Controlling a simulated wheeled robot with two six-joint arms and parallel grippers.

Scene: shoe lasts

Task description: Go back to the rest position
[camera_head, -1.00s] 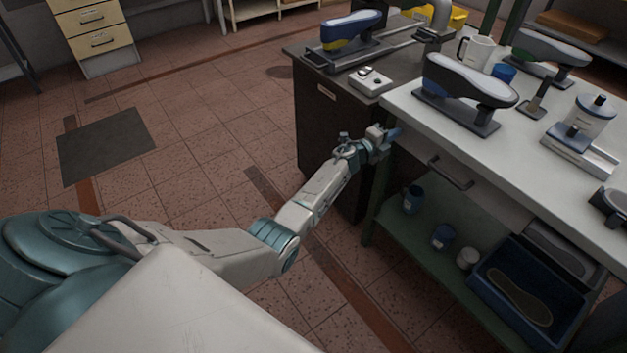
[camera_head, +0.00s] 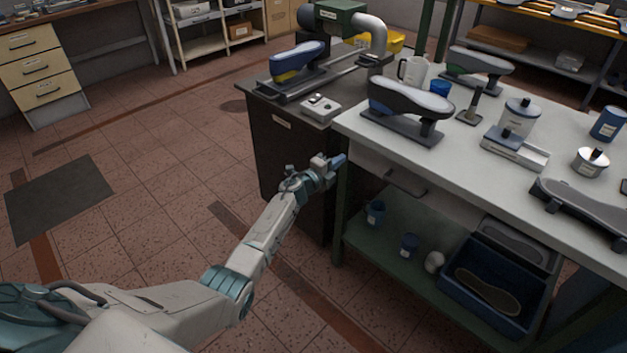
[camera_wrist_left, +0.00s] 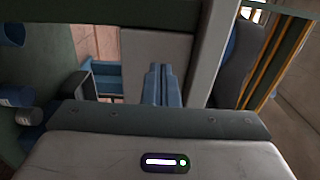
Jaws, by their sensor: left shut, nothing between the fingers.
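My left gripper (camera_head: 339,160) is shut and empty at the end of my left arm, which reaches in from the lower left. In the head view it is beside the near left corner of the white-topped workbench (camera_head: 353,121), a little below the top's level. Its closed blue fingers also show in the left wrist view (camera_wrist_left: 162,85), with nothing between them. My right gripper is not in view.
A shoe last (camera_head: 410,97) stands on the bench near that corner. A dark cabinet (camera_head: 277,143) stands left of the bench, behind the gripper. A blue bin (camera_head: 459,297) sits on the lower shelf. The tiled floor (camera_head: 170,190) at left is open.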

